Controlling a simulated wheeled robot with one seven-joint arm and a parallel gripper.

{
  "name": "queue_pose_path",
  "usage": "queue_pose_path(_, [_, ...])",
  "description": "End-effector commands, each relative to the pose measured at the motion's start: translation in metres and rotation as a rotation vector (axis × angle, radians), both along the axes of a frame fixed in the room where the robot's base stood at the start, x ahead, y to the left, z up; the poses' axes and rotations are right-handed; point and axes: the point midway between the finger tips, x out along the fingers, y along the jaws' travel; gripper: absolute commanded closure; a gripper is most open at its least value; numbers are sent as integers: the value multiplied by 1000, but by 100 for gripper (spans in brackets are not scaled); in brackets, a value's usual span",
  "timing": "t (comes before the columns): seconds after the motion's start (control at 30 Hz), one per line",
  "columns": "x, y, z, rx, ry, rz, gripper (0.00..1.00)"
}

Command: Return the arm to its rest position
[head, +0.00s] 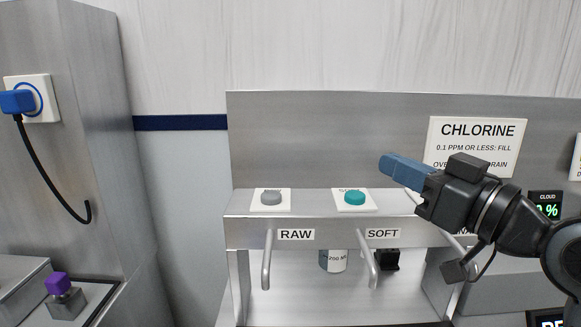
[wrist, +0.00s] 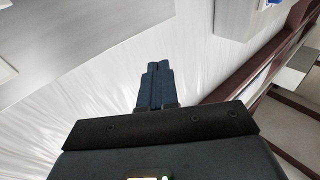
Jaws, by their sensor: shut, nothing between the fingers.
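My gripper (head: 388,163) is raised at the right of the head view, in front of the metal back panel and partly over the chlorine sign. Its blue fingers point left and slightly up. In the wrist view the fingers (wrist: 154,70) lie side by side, shut with nothing between them. Beyond them is a pale wall. My dark arm reaches in from the right edge of the head view.
A metal station has a grey RAW button (head: 271,198), a teal SOFT button (head: 355,198) and spouts below. The chlorine sign (head: 500,130) is behind my gripper. A white container (head: 337,261) stands under the shelf. A blue plug (head: 17,101) sits upper left.

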Motion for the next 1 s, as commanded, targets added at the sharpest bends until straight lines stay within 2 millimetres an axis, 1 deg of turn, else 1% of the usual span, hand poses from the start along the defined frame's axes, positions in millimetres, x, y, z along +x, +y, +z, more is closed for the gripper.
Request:
queue_pose_path(0.03, [-5, 2, -17, 50, 21, -27, 100])
queue_pose_path(0.17, [-18, 0, -52, 152, 60, -113, 100])
queue_pose_path(0.2, [-23, -1, -64, 178, 73, -139, 100])
queue_pose_path(0.27, [-32, -2, -81, 215, 94, -182, 100])
queue_pose_path(0.4, [-58, -5, -121, 276, 143, -275, 100])
queue_pose_path(0.47, [-71, -6, -138, 293, 163, -314, 100])
queue_pose_path(0.57, [-95, -9, -166, 311, 200, -378, 100])
queue_pose_path(0.67, [-124, -13, -192, 313, 234, -442, 100])
queue_pose_path(0.7, [-137, -14, -203, 311, 248, -468, 100])
queue_pose_path(0.77, [-157, -16, -217, 302, 266, -503, 100])
queue_pose_path(0.8, [-170, -18, -225, 293, 278, -525, 100])
queue_pose_path(0.87, [-191, -21, -237, 277, 295, -555, 100])
queue_pose_path(0.9, [-206, -23, -244, 263, 306, -574, 100])
queue_pose_path(0.97, [-228, -26, -253, 237, 319, -599, 100])
queue_pose_path(1.0, [-243, -29, -258, 220, 327, -615, 100])
